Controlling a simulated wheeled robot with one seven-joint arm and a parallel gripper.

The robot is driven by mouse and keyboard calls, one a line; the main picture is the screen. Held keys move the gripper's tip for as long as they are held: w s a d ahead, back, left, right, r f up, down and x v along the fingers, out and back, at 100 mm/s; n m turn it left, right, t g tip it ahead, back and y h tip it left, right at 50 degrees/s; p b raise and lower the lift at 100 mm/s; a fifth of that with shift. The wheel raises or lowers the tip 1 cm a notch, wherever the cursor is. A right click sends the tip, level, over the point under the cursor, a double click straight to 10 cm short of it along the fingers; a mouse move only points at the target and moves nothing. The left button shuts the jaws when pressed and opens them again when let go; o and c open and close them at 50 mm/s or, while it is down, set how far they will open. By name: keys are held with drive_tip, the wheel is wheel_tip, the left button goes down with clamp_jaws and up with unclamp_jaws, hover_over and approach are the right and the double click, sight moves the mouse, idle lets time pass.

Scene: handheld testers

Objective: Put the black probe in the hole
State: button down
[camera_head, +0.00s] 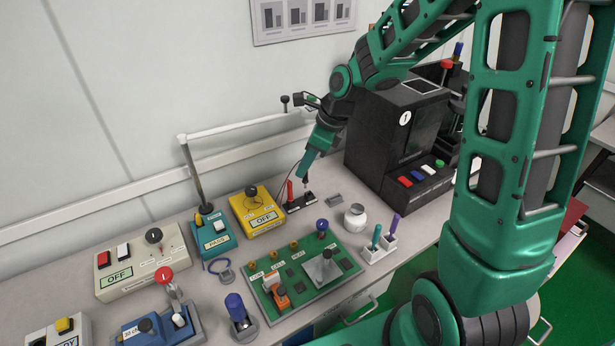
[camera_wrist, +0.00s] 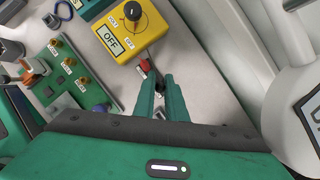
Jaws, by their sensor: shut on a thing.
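My gripper (camera_head: 305,179) points down over the black probe holder (camera_head: 301,203) beside the yellow tester (camera_head: 257,210). It is shut on the black probe (camera_head: 306,184), of which only a small dark part shows below the fingers. The probe's lower end is close above or at the holder's right part; I cannot tell whether it is in a hole. The red probe (camera_head: 290,191) stands upright in the holder's left part. In the wrist view my gripper (camera_wrist: 161,78) is beside the red probe (camera_wrist: 145,65), and its fingers hide most of the black probe and the holder.
A black machine (camera_head: 402,135) with coloured buttons stands close to the right of my gripper. A green circuit board (camera_head: 333,286), a white jar (camera_head: 355,217) and a teal tester (camera_head: 214,236) lie nearer the front. A thin lead runs by the yellow tester.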

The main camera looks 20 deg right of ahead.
drive_tip(key=shift+w+d+f, duration=0.1)
drive_tip(key=shift+d+f, duration=0.15)
drive_tip(key=shift+f, duration=0.6)
drive_tip(key=shift+w+d+f, duration=0.1)
drive_tip(key=shift+d+f, duration=0.15)
drive_tip(key=shift+f, duration=0.6)
drive_tip(key=shift+w+d+f, duration=0.1)
drive_tip(key=shift+d+f, duration=0.15)
drive_tip(key=shift+f, duration=0.6)
drive_tip(key=c, duration=1.8)
unclamp_jaws()
drive_tip(key=shift+r, duration=0.1)
